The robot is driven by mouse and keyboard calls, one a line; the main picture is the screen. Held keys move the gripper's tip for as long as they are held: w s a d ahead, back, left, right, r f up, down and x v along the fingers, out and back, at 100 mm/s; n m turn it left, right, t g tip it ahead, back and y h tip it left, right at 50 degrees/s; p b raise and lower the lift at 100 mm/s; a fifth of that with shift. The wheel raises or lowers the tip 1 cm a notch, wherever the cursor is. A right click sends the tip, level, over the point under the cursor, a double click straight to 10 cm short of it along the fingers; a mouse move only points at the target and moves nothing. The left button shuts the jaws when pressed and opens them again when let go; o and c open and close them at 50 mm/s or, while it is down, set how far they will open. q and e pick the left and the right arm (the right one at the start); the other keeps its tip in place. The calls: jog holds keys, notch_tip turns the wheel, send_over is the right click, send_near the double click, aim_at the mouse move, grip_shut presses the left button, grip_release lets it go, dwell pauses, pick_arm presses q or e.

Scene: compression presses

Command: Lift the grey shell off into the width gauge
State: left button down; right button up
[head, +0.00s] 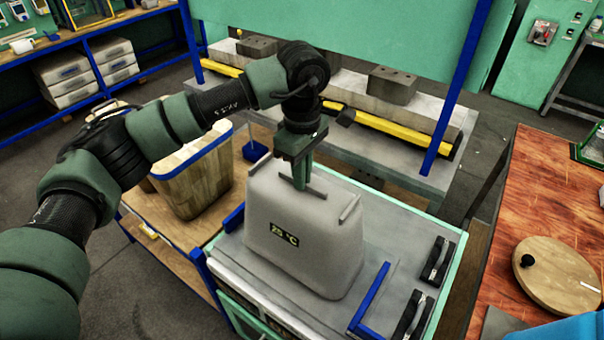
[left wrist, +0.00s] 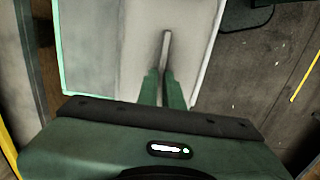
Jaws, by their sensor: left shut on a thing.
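The grey shell (head: 290,240), a tapered block with a dark "25 °C" label, sits upright on the grey-topped cabinet (head: 385,265). Thin upright ribs stand on its top. My left gripper (head: 300,183) comes down from above and is shut on a rib at the shell's top. In the left wrist view the fingers (left wrist: 163,92) close on the thin rib (left wrist: 167,48), with the shell's pale top (left wrist: 140,35) around it. A blue rail (head: 368,298) lies on the cabinet top, right of the shell. I cannot tell which thing is the width gauge. My right gripper is not in view.
A large press with yellow bars (head: 400,130) and blue posts stands behind. A tan bin (head: 200,180) stands at left on a wooden bench. Black handles (head: 412,315) sit on the cabinet's right side. A reddish table (head: 535,195) with a round wooden disc (head: 560,278) is at right.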

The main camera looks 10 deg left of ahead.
pick_arm(q)
jog(key=shift+f, duration=0.25)
jog(key=c, duration=1.5)
grip_release()
notch_tip(320, 180, up, 7)
jog(key=b, duration=0.2)
jog(key=shift+f+b, duration=0.1)
jog(key=shift+b, duration=0.2)
jog(key=shift+r, duration=0.55)
